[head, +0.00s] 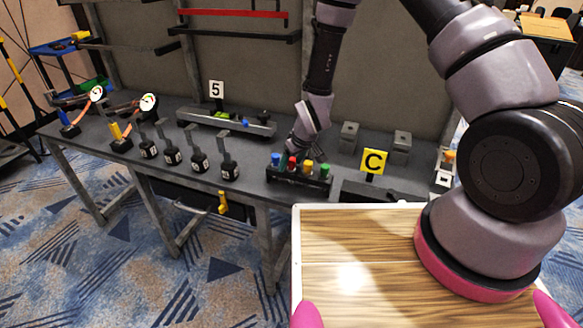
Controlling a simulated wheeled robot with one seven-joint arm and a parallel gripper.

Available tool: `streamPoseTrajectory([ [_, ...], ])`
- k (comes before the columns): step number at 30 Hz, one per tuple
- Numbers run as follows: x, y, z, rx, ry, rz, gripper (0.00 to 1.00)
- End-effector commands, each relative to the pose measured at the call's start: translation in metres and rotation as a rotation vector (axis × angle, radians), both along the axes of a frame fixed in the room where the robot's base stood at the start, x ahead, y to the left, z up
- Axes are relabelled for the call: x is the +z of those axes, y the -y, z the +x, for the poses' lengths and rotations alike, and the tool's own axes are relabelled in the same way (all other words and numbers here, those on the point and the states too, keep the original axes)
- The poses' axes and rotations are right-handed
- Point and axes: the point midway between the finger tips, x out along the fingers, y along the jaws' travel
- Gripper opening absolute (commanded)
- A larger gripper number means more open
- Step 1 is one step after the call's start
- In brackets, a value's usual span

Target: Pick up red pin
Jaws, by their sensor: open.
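The red pin (292,162) stands in a small black holder (298,181) near the front edge of the grey workbench. A blue pin (276,159) stands to its left; a yellow pin (308,166) and a green pin (324,170) stand to its right. My gripper (293,150) is open and points down close above or behind the red pin. Its fingertips are small and dark here, and I cannot tell whether they touch the pin.
A yellow "C" sign (374,161) stands right of the holder, and a "5" sign (216,89) at the back. Several black handled tools (199,161) line the bench to the left. Grey blocks (349,135) stand behind right. A wooden-topped surface (350,265) lies in front.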

Motion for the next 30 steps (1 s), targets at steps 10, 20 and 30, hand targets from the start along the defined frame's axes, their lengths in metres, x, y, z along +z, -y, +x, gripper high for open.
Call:
streamPoseTrajectory([
  [10,0.0,0.0,0.0,0.0,0.0,0.0,0.0],
  [20,0.003,0.0,0.0,0.0,0.0,0.0,0.0],
  [30,0.041,-0.001,0.001,0.0,0.002,0.002,0.0],
])
